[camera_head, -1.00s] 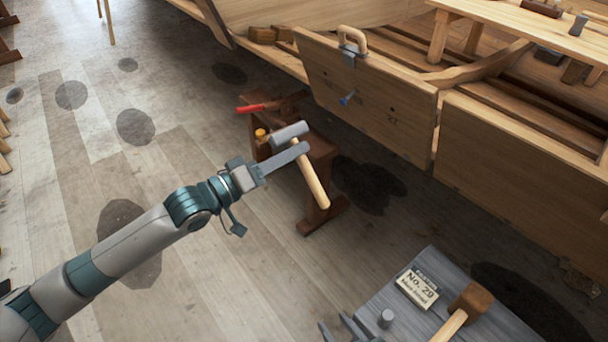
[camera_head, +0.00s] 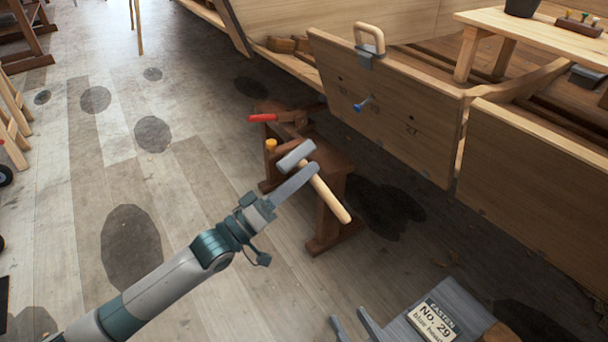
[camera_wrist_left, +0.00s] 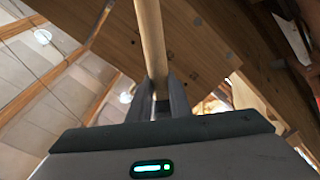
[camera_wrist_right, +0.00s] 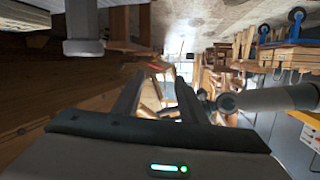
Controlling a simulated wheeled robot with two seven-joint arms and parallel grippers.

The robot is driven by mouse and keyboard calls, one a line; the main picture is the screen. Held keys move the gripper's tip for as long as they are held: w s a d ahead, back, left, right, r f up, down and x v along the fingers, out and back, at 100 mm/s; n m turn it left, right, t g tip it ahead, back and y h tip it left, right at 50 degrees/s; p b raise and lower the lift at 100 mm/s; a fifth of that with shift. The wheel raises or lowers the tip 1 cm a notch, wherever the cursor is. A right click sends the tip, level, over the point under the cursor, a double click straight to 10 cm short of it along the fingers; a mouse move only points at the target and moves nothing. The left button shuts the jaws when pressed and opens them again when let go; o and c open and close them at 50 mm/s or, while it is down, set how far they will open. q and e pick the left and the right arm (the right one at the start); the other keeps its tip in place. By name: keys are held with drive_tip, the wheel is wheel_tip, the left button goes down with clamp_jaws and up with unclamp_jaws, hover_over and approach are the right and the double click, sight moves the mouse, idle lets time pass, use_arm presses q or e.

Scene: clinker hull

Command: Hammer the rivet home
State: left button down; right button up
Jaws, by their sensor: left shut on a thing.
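The rivet (camera_head: 362,103), with a blue end, sticks out of the near face of the hull planking (camera_head: 400,105). My left gripper (camera_head: 314,169) is shut on the wooden handle of a hammer (camera_head: 328,196). The grey hammer head is to the left of the rivet and lower in the head view, apart from it. The left wrist view shows the handle (camera_wrist_left: 150,40) between the fingers (camera_wrist_left: 162,95). My right gripper (camera_head: 356,326) is at the bottom of the head view, left of the label card. Its fingers (camera_wrist_right: 158,98) are apart and empty in the right wrist view.
A clamp (camera_head: 368,50) with a looped wooden handle sits on the plank's top edge. A brown stool (camera_head: 328,170) with a red-handled tool (camera_head: 262,118) stands behind the hammer. A grey bench top (camera_head: 450,305) carries a label card (camera_head: 433,320) and a partly visible mallet (camera_head: 498,334).

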use_arm(q)
drive_tip(key=shift+d+r, duration=0.1)
drive_tip(key=shift+r, duration=0.05)
